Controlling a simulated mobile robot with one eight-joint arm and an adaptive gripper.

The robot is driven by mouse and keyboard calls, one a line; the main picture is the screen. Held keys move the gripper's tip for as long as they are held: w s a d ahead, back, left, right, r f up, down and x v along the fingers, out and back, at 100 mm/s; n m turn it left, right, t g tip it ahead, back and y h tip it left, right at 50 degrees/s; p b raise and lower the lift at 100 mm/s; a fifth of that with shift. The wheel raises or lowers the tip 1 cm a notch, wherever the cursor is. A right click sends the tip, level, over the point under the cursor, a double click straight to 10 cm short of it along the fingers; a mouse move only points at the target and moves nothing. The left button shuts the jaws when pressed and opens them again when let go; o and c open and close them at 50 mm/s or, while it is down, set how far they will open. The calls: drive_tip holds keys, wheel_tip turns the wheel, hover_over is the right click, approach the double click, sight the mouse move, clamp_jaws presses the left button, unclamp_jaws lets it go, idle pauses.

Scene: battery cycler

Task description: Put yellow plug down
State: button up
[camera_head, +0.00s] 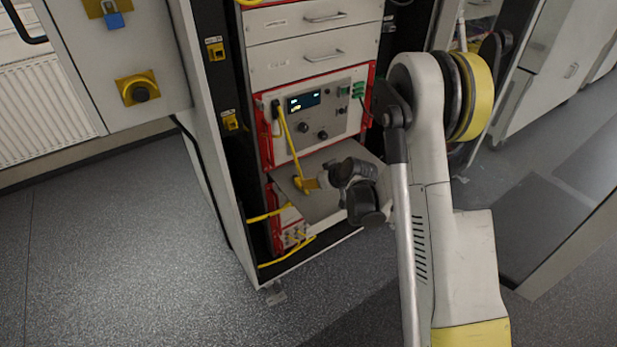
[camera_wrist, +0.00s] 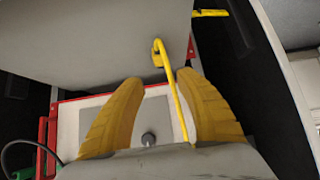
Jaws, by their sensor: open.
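The yellow plug (camera_head: 298,182) is on the grey shelf (camera_head: 322,206) below the instrument panel. Its yellow cable runs up to the panel's left side. The plug (camera_wrist: 158,54) also shows in the wrist view against the grey shelf surface (camera_wrist: 90,40), just beyond the fingertips. My gripper (camera_head: 311,184) is beside the plug, to its right in the head view. In the wrist view my gripper (camera_wrist: 161,82) has its two yellow fingers spread, with the cable passing between them. I see no grip on the plug.
The instrument panel (camera_head: 341,118) with red side frames and knobs stands above the shelf. Drawers (camera_head: 290,68) are above it. More yellow cables (camera_head: 272,213) run at the lower left of the dark cabinet. Open grey floor (camera_head: 120,260) lies in front and left.

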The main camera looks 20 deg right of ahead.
drive_tip(key=s+a+r+m+g+h, duration=0.1)
drive_tip(key=s+r, duration=0.6)
drive_tip(key=r, duration=0.3)
drive_tip(key=s+a+r+m, duration=0.1)
drive_tip(key=s+a+r, duration=0.1)
drive_tip(key=s+r, duration=0.7)
drive_tip(key=s+r+h, duration=0.1)
drive_tip(key=s+r, duration=0.1)
drive_tip(key=s, duration=0.7)
drive_tip(key=s+r+m+g+h, duration=0.1)
drive_tip(key=s+r, duration=0.1)
drive_tip(key=s, duration=0.7)
drive_tip(key=shift+d+m, duration=0.2)
drive_tip(key=shift+m, duration=0.1)
